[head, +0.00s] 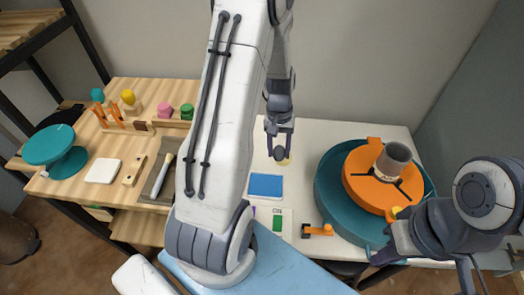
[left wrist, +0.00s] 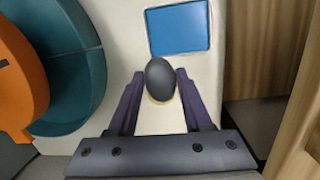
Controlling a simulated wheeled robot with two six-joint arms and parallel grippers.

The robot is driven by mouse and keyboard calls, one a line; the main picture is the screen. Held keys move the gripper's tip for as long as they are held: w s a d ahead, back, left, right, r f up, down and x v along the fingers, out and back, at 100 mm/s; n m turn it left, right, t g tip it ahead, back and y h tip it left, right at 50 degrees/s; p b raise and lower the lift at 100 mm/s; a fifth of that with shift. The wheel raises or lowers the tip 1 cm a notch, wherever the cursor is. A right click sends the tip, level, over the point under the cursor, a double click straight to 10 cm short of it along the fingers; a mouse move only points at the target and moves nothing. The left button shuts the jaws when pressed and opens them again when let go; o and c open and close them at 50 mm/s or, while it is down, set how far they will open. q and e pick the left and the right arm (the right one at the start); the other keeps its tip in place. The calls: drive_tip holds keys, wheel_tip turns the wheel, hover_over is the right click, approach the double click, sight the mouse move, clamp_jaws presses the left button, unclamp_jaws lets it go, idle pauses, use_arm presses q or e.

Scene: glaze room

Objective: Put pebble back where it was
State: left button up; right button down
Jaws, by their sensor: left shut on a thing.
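The pebble (left wrist: 160,76) is a dark grey, smooth oval. It sits between the fingertips of my left gripper (left wrist: 160,92), which is shut on it. In the head view the pebble (head: 279,154) shows at the tip of my left gripper (head: 279,143), over the far part of the white table. A pale yellow patch (head: 285,161) shows just beside and under it; I cannot tell whether the pebble touches it. My right gripper (head: 388,243) is at the right, beside the teal turntable; its fingers are partly hidden.
A blue pad (head: 266,186) lies near the pebble. The teal turntable (head: 328,190) carries an orange disc (head: 357,187) and a grey cup (head: 394,160). An orange clamp-like piece (head: 318,230) lies at the front. A wooden table (head: 122,148) with pottery tools stands left.

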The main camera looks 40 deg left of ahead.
use_arm(q)
drive_tip(key=a+f, duration=0.2)
drive_tip(key=a, duration=0.1)
drive_tip(key=w+a+f, duration=0.1)
drive_tip(key=a+f, duration=0.1)
drive_tip(key=a, duration=0.1)
drive_tip(key=a+f+p, duration=0.1)
drive_tip(key=a+f, duration=0.1)
drive_tip(key=a, duration=0.2)
drive_tip(key=shift+w+a+f, duration=0.1)
drive_tip(key=shift+w+f, duration=0.05)
drive_tip(key=shift+w, duration=0.15)
wheel_tip(320, 180, down, 4)
drive_tip(key=shift+r, duration=0.1)
drive_tip(key=shift+f, duration=0.25)
drive_tip(key=o, duration=1.2)
drive_tip(key=shift+r, duration=0.1)
